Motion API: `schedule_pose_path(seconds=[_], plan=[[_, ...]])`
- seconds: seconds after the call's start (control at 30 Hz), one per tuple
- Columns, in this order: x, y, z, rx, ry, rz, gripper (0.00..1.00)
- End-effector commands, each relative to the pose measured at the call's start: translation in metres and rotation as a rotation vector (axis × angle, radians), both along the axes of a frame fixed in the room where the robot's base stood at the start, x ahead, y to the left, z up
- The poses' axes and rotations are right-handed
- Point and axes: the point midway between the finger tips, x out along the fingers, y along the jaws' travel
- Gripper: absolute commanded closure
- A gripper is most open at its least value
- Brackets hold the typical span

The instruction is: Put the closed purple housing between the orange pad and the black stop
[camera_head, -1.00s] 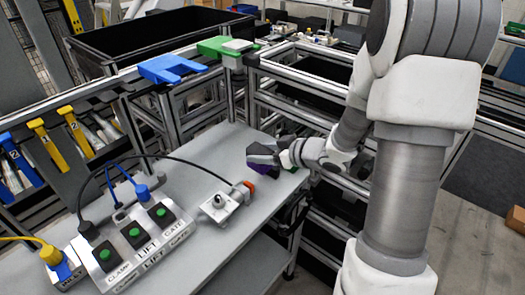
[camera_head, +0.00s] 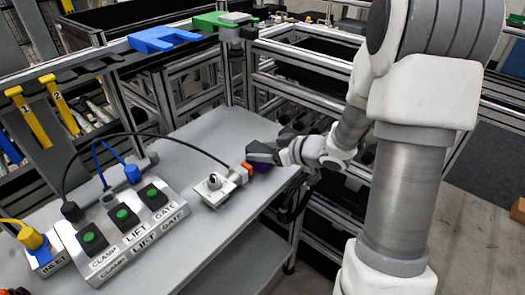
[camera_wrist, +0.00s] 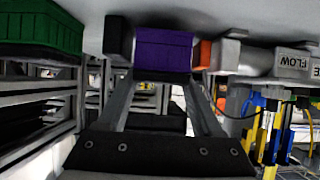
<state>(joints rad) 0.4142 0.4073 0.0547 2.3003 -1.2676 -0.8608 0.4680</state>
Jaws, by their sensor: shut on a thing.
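The purple housing (camera_wrist: 164,50) is held between my gripper's fingers (camera_wrist: 163,78) in the wrist view. In the head view my gripper (camera_head: 262,154) is low over the table's far right end, and a sliver of the housing (camera_head: 263,168) shows below it. The orange pad (camera_head: 247,169) is on the end of the small metal fixture, close to the housing's left; it also shows right beside the housing in the wrist view (camera_wrist: 205,54). A dark block (camera_wrist: 118,40) is on the housing's other side; I cannot tell whether it is the black stop or my fingertip. Contact with pad or table is unclear.
The metal clamp fixture (camera_head: 214,190) stands left of my gripper. A button box (camera_head: 124,228) with green buttons and cables is at front left. A green bin (camera_wrist: 40,28) shows in the wrist view. The table (camera_head: 205,132) is clear behind the fixture.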

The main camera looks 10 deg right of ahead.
Motion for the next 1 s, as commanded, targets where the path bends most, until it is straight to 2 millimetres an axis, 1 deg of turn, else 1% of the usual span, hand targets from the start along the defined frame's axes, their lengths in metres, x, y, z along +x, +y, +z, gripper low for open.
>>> schedule_pose_path(seconds=[0.43, 1.0], plan=[[0.0, 0.0, -0.001, 0.0, -0.001, 0.0, 0.97], [0.0, 0.0, -0.012, 0.0, -0.001, 0.0, 0.97]])
